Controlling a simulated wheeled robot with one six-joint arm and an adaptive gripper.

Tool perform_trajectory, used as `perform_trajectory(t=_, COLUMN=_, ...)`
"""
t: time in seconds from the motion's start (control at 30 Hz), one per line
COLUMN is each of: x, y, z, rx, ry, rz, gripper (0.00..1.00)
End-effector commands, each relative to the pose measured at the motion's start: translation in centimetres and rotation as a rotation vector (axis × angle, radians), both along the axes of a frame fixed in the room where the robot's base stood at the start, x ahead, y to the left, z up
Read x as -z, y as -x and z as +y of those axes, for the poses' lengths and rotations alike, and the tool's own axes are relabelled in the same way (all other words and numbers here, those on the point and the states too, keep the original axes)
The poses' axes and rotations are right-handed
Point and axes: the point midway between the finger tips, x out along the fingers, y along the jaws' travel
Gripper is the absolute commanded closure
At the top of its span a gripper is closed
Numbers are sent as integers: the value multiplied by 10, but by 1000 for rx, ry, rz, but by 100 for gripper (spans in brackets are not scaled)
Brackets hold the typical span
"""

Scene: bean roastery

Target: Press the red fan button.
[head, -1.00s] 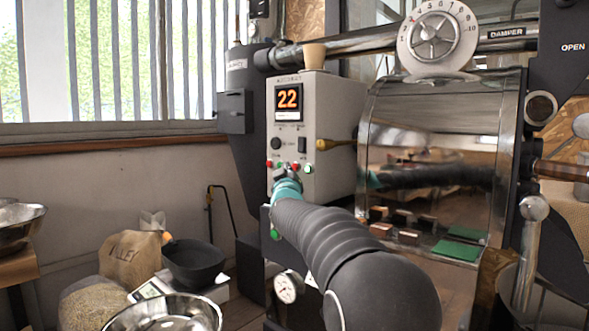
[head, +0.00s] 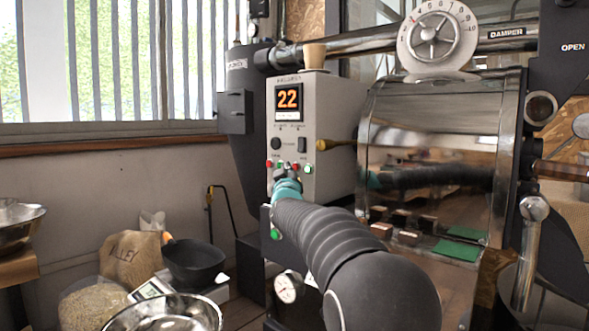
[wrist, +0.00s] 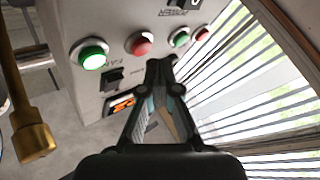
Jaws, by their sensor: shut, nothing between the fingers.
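The red fan button (wrist: 138,44) sits on the pale control panel beside a lit green button (wrist: 92,55), near an upside-down label that seems to read FAN. In the head view, the red fan button (head: 295,166) is in the right-hand pair of the button row, left of the lit green one. My gripper (wrist: 161,68) is shut and empty, its tips close in front of the panel, a little to the right of and below the red button in the wrist view. In the head view my gripper (head: 283,173) is small and mostly hidden by my arm. I cannot see contact with the button.
Another green button (wrist: 179,37) and red button (wrist: 202,33) sit close by. A black switch (wrist: 113,77) is on the same panel. A brass handle (head: 336,144) sticks out right of the panel, before the shiny drum front (head: 440,110). A steel bowl (head: 165,313) stands lower left.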

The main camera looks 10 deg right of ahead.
Motion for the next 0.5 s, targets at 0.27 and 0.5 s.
perform_trajectory(t=0.27, x=0, y=-4, z=-6, rx=1, ry=1, rz=1, gripper=100)
perform_trajectory(t=0.5, x=0, y=-4, z=-6, rx=0, ry=0, rz=0, gripper=100)
